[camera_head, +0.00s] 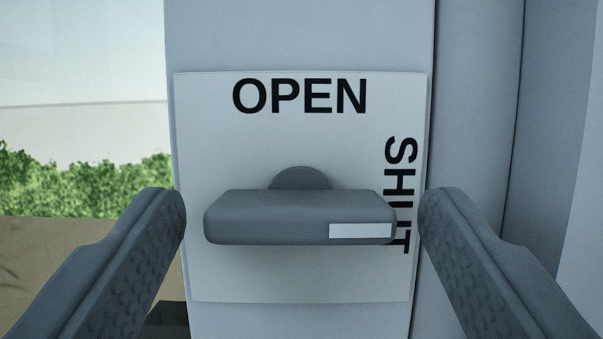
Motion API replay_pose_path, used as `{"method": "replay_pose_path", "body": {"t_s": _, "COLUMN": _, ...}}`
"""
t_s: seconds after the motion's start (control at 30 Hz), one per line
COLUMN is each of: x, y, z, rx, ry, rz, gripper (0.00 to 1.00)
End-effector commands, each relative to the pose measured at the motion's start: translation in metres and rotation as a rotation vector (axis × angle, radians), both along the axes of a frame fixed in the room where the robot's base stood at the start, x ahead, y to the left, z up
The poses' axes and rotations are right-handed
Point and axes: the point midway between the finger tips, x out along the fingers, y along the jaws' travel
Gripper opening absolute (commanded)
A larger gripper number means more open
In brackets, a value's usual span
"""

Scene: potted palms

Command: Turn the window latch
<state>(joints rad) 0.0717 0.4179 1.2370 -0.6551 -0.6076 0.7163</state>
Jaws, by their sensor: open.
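The window latch (265,218) is a dark grey handle lying level, with a round hub behind its top middle. A white mark (360,231) is on its right end, which lies over the word SHUT. The latch sits on a white plate (230,275) with OPEN printed across the top and SHUT running down the right side. My gripper (302,218) is open, one finger left of the latch and one right of it. A gap shows between each fingertip and the latch ends. Nothing is held.
The plate is on a pale blue-grey window frame post (300,35). Window glass with a green hedge (85,180) beyond is at left. A ridged frame upright (475,110) stands close at right.

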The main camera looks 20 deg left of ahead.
Motion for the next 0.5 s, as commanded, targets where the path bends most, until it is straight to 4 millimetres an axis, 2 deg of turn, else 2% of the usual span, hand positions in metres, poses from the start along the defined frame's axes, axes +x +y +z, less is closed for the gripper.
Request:
{"method": "replay_pose_path", "body": {"t_s": 0.37, "x": 0.0044, "y": 0.0016, "z": 0.0025, "rx": 0.0, "ry": -0.001, "rz": 0.0, "gripper": 0.73}}
{"method": "replay_pose_path", "body": {"t_s": 0.5, "x": 0.0044, "y": 0.0016, "z": 0.0025, "rx": 0.0, "ry": -0.001, "rz": 0.0, "gripper": 0.49}}
